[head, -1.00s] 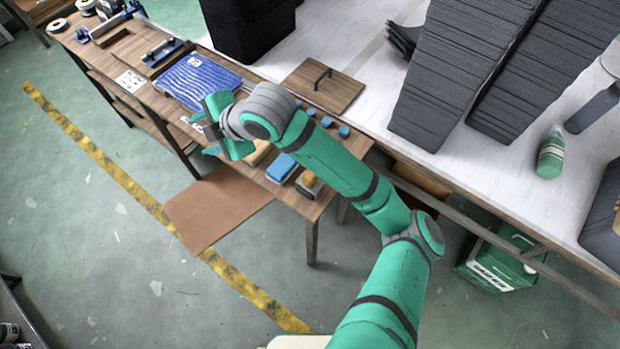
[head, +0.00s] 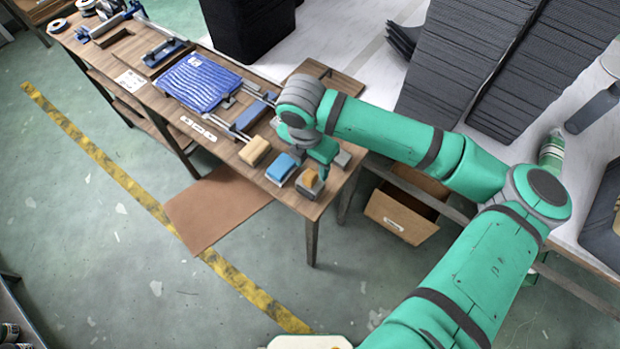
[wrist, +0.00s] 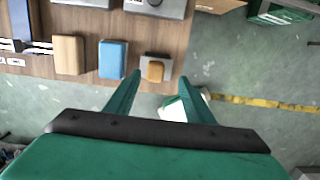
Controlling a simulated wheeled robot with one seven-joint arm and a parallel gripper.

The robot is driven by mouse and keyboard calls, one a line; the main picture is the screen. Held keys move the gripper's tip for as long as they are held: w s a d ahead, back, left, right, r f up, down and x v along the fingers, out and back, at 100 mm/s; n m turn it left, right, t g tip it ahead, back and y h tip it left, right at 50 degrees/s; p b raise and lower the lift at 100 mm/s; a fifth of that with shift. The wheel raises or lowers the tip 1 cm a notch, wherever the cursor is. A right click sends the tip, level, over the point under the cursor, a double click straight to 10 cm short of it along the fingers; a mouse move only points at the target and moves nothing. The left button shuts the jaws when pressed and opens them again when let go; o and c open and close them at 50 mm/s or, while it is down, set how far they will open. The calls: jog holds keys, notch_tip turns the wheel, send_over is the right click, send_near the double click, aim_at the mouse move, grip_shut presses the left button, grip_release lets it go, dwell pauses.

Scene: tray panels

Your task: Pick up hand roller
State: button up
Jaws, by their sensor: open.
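My gripper (wrist: 160,76) is open and empty, pointing down over the near right end of the wooden table; in the head view my gripper (head: 318,165) partly covers this end. An orange-yellow piece on a grey base (wrist: 155,70) shows between the fingertips in the wrist view; it also shows in the head view (head: 309,184). It looks apart from the fingers. I cannot tell surely which object is the hand roller. A blue tool with a bar (head: 165,52) lies on a board farther back, far from my gripper.
A blue block (wrist: 112,59) and a tan block (wrist: 68,55) sit beside the orange piece. A blue ribbed panel (head: 199,82) lies farther along the wooden table (head: 155,98). An open cardboard box (head: 401,221) stands under the white bench (head: 360,62). Floor lies past the table edge.

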aim_at(310, 174)
jog(key=shift+w+a+f, duration=0.1)
jog(key=shift+w+f, duration=0.1)
jog(key=shift+f, duration=1.55)
jog(key=shift+w+a+f, duration=0.1)
jog(key=shift+w+f, duration=0.1)
jog(key=shift+f, duration=1.55)
grip_shut()
